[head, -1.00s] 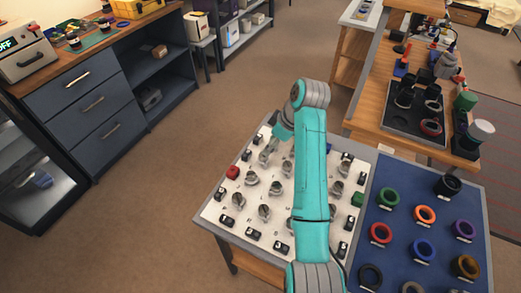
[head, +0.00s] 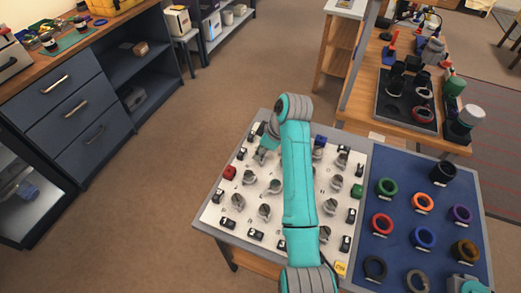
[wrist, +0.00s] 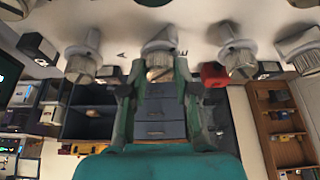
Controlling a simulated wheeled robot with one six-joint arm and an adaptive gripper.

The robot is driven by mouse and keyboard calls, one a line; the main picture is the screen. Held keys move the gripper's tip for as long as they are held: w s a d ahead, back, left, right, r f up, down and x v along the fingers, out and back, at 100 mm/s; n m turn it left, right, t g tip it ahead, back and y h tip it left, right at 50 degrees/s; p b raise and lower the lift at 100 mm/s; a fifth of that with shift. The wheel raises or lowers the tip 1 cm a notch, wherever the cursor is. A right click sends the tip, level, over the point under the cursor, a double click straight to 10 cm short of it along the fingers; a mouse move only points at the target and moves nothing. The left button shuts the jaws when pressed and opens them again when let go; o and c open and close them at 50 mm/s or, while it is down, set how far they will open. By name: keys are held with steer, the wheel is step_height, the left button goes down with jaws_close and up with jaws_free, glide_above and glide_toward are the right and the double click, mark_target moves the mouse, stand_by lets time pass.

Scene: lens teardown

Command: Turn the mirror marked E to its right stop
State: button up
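The white panel (head: 246,205) carries several grey mirror mounts with knobs. My gripper (head: 264,156) is over its far left part, partly hidden by my arm. In the wrist view, my gripper (wrist: 160,88) is open, with one finger on each side of a ribbed metal knob under a mirror mount (wrist: 160,55). Gaps show between the knob and the fingers. A letter E (wrist: 182,53) is printed just right of this mount and a letter A on its left. I cannot tell for certain which mount each letter marks. Another mount (wrist: 238,60) stands to the right.
A red block (wrist: 213,73) and black blocks (wrist: 38,47) sit among the mounts, close to the gripper. A blue mat (head: 400,190) with several coloured rings lies right of the panel. A wooden bench (head: 355,115) stands behind. Floor at left is clear.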

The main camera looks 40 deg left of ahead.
jaws_close()
steer(key=m+t, duration=0.1)
steer(key=m, duration=0.2)
steer(key=shift+s, duration=0.1)
steer(key=m+t, duration=0.1)
steer(key=m, duration=0.2)
steer(key=m+t, duration=0.1)
steer(key=m, duration=0.2)
steer(key=shift+s+h, duration=0.1)
steer(key=shift+h, duration=0.3)
steer(key=m, duration=0.2)
steer(key=m+t+h, duration=0.1)
steer(key=m, duration=0.1)
steer(key=shift+a+m+t, duration=0.1)
steer(key=shift+m+t, duration=0.2)
steer(key=shift+m, duration=0.1)
steer(key=shift+s+m+t+h, duration=0.15)
steer(key=shift+m+h, duration=0.25)
steer(key=shift+m, duration=0.6)
steer(key=shift+w+m+t+h, duration=0.15)
steer(key=shift+m+h, duration=0.25)
steer(key=shift+m, duration=0.6)
steer(key=shift+s+f, duration=0.1)
